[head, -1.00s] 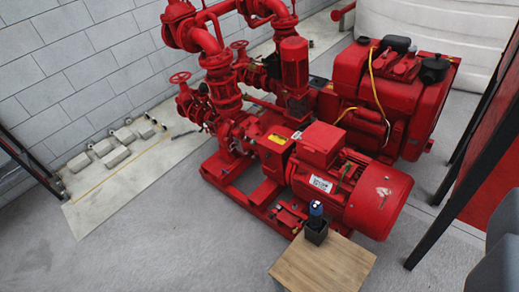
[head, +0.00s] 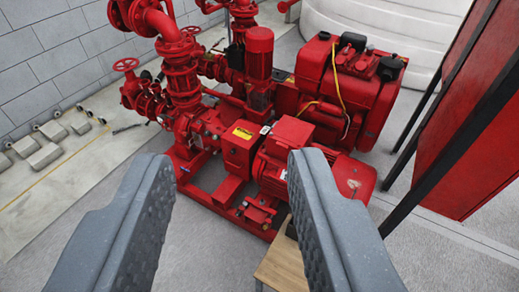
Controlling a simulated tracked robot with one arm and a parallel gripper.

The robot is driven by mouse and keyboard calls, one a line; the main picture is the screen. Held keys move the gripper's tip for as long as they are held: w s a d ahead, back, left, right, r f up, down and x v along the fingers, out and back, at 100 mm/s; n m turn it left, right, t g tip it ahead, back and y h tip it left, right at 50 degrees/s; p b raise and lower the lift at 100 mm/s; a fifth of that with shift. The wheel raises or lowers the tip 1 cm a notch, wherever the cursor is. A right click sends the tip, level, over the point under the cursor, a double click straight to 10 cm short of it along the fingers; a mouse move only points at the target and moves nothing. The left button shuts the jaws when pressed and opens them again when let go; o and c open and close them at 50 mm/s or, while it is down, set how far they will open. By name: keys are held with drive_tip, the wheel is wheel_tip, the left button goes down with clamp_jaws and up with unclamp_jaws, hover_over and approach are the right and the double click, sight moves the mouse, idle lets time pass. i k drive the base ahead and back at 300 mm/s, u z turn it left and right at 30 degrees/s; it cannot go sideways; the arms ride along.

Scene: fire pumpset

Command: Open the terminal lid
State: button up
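The terminal lid is the flat top of the red terminal box (head: 289,138) on the large red electric motor (head: 350,176), right of centre. The lid lies flat on the box and looks closed. My gripper (head: 228,155) is open, with its two grey padded fingers wide apart and nothing between them. The fingers are in the foreground, nearer the camera than the pumpset.
A wooden table (head: 281,262) stands in front of the motor, partly behind my right finger. Red pipes and valves (head: 178,70) rise at upper left. A red panel with black posts (head: 455,110) stands at right.

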sight(290, 131)
drive_tip(key=u, duration=0.1)
drive_tip(key=i, duration=1)
drive_tip(key=z, duration=0.1)
